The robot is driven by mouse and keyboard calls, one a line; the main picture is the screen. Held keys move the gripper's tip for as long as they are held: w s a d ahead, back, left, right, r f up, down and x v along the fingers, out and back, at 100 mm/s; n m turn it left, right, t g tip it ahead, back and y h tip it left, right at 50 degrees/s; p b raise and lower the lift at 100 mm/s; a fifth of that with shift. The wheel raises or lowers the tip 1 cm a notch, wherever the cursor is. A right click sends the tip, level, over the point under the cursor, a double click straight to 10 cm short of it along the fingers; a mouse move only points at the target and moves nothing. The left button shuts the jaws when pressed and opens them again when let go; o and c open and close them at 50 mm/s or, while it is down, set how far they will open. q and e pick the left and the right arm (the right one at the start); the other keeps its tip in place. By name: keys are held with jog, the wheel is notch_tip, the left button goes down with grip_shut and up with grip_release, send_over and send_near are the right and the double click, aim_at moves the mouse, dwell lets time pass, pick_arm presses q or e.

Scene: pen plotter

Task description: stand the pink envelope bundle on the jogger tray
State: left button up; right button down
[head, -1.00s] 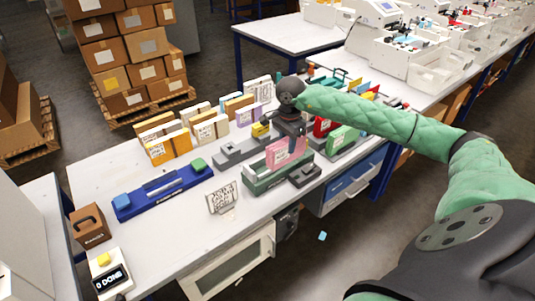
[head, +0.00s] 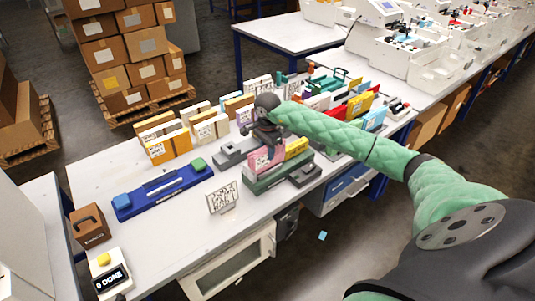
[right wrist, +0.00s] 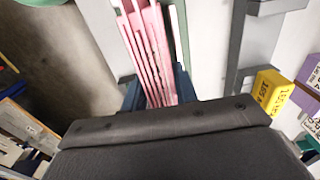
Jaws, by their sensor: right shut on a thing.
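The pink envelope bundle (head: 257,163) is in my right gripper (head: 266,146), whose dark jaws close on it from above. In the right wrist view the bundle (right wrist: 146,45) is several pink sheets on edge between the fingers. In the head view it is upright at the left end of a dark green tray (head: 272,184) with a black box at its side, which looks like the jogger tray. I cannot tell whether its lower edge touches the tray. A dark green strip shows beside it in the wrist view. My left gripper is not in view.
A white printed card (head: 222,197) stands in front. A blue rail unit (head: 165,192) lies to the left. Racks of coloured bundles fill the back.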

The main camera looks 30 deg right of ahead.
jog(key=shift+f, duration=0.6)
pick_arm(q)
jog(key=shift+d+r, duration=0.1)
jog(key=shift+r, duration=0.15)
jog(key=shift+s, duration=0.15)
pick_arm(e)
jog(key=c, duration=1.1)
grip_release()
jog(key=shift+f, duration=0.1)
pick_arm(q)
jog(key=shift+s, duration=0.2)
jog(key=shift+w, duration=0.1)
